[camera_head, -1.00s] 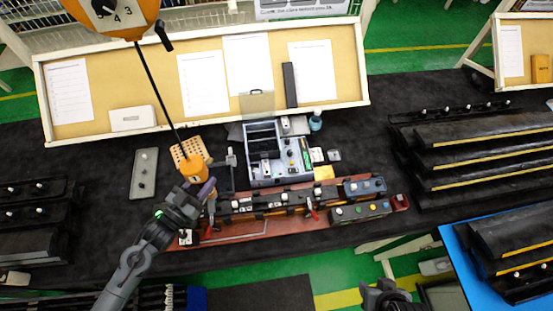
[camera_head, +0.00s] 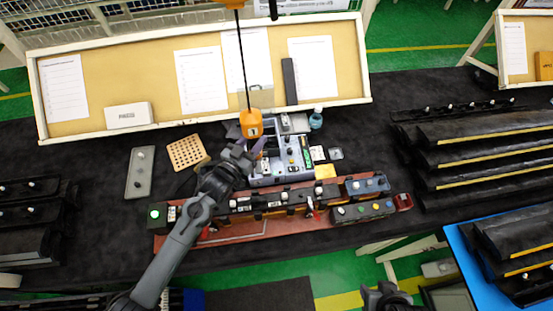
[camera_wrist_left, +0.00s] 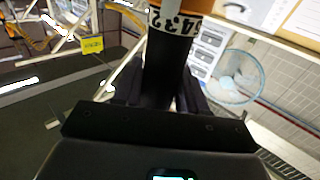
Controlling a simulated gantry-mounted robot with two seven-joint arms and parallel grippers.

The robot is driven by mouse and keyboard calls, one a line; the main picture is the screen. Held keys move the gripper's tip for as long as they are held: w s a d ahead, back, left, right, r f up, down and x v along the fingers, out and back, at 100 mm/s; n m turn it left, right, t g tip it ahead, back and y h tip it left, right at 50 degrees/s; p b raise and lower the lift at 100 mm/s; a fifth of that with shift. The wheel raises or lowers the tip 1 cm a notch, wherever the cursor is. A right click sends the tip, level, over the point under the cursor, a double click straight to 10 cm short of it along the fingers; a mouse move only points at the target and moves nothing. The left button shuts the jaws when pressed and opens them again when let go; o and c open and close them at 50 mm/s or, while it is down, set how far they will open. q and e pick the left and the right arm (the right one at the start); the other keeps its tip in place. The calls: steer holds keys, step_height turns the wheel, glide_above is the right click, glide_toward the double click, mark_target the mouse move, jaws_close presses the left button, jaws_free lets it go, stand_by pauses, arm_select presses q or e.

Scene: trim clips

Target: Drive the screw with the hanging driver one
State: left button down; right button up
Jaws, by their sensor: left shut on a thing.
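My left gripper (camera_head: 249,150) is shut on the hanging driver, which has an orange top (camera_head: 251,122) and hangs from a dark cord. In the left wrist view, the driver's black body (camera_wrist_left: 167,65) stands between the fingers, below a ring of numbers. In the head view, the driver is over the left edge of the grey-blue tray (camera_head: 270,181), behind the red-brown fixture (camera_head: 262,231) with its dark trim strip (camera_head: 270,202). The driver's tip is hidden, and I cannot pick out the screw. My right gripper (camera_head: 384,293) is at the bottom edge, apart from everything; its jaws are unclear.
A tan block with holes (camera_head: 187,152) and a grey plate with knobs (camera_head: 140,172) lie left of the tray. A box with a lit green light (camera_head: 155,214) is at the fixture's left end. Stacked black trim racks (camera_head: 470,150) stand at right.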

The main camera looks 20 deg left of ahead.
arm_select(q)
steer(key=w+d+f+b, duration=0.2)
steer(key=w+f+b, duration=0.1)
steer(key=f+b, duration=0.2)
steer(key=shift+f, duration=0.7)
steer(key=shift+f, duration=0.15)
stand_by(1.0)
step_height(320, 180, up, 6)
steer(key=p, duration=0.5)
stand_by(0.4)
steer(key=shift+r, duration=0.2)
stand_by(0.6)
